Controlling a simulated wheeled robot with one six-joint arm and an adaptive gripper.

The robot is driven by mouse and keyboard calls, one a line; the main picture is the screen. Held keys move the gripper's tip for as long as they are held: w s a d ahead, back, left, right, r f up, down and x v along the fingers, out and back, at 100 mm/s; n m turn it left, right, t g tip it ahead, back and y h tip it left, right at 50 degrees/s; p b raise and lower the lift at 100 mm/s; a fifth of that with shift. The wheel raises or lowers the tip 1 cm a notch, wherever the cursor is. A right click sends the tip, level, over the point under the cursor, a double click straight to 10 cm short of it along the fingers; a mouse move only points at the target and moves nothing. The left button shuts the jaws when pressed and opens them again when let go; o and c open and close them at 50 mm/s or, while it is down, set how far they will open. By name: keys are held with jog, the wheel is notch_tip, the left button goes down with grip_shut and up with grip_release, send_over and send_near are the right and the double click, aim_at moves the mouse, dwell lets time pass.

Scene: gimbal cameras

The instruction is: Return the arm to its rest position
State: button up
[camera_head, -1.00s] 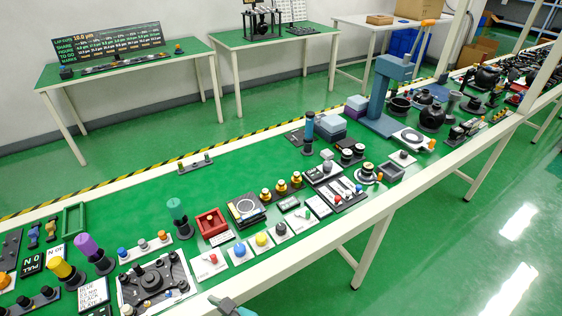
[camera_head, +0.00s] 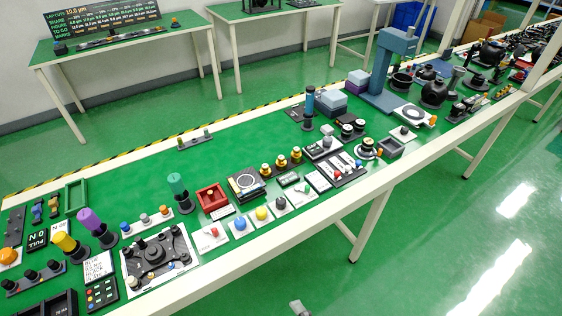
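A small grey piece (camera_head: 300,308), which looks like the tip of my arm or gripper, shows at the bottom edge, over the green floor in front of the bench. Its fingers cannot be made out, so I cannot tell whether it is open or shut, or whether it holds anything. The rest of the arm is out of view. The piece appears apart from the bench's front rail.
A long green-topped bench (camera_head: 130,178) with a pale front rail (camera_head: 330,208) runs diagonally across the view, crowded with knobs, buttons, a red tray (camera_head: 211,198) and a blue press (camera_head: 388,70). The floor (camera_head: 440,245) at lower right is clear.

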jog(key=s+d+r+n+t+h, duration=0.1)
jog(key=s+d+r+n+h, duration=0.2)
jog(key=s+d+n, duration=0.4)
jog(key=s+d+r+n+t+h, duration=0.2)
jog(key=s+d+n, duration=0.5)
jog(key=s, duration=0.5)
notch_tip(320, 180, up, 3)
jog(key=shift+s+d+f+n+h, duration=0.2)
jog(key=shift+d+n+h, duration=0.2)
jog(key=shift+n+h, duration=0.6)
